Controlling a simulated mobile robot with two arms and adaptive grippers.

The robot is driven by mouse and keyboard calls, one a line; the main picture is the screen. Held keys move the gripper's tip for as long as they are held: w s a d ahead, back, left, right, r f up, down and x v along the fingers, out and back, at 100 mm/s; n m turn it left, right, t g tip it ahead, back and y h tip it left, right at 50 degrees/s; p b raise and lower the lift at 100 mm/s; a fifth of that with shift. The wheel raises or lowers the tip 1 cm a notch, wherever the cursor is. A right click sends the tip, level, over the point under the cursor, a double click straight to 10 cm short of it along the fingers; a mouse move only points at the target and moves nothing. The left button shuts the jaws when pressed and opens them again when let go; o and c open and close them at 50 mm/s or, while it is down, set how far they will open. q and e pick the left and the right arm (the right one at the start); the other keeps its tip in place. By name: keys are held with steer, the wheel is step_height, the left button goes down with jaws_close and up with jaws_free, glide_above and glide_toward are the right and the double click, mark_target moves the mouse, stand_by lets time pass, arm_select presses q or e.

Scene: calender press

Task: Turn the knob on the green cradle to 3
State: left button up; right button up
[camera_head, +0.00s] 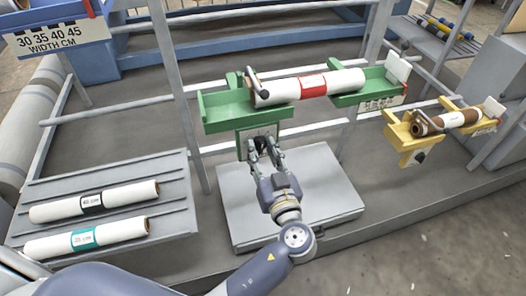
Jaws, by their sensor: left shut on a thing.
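The green cradle (229,112) is mounted on the grey rail frame at the centre and bears a white roll (345,80) with a red label. A green plate (244,134) hangs below the cradle's left part. My left gripper (262,142) reaches up to this plate from below, with its fingers closed at the plate's front. The knob is hidden between the fingers, so its setting cannot be read. My right gripper is not in view.
A yellow cradle (399,143) with a brown and white roll (428,125) is at the right. Two white rolls, one with a black label (93,202) and one with a teal label (85,239), lie on the slatted rack (165,176) at the left. A grey platform (330,204) is below my gripper.

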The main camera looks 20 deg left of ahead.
arm_select(q)
steer(key=shift+m, duration=0.7)
steer(key=shift+r+m+p, duration=0.1)
steer(key=shift+m+p, duration=0.3)
steer(key=shift+m, duration=0.4)
steer(key=shift+m+p, duration=0.6)
steer(key=shift+m, duration=1.3)
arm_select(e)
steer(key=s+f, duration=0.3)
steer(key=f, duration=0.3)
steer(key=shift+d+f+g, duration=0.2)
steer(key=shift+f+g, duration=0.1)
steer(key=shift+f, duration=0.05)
arm_select(q)
steer(key=o, duration=1.1)
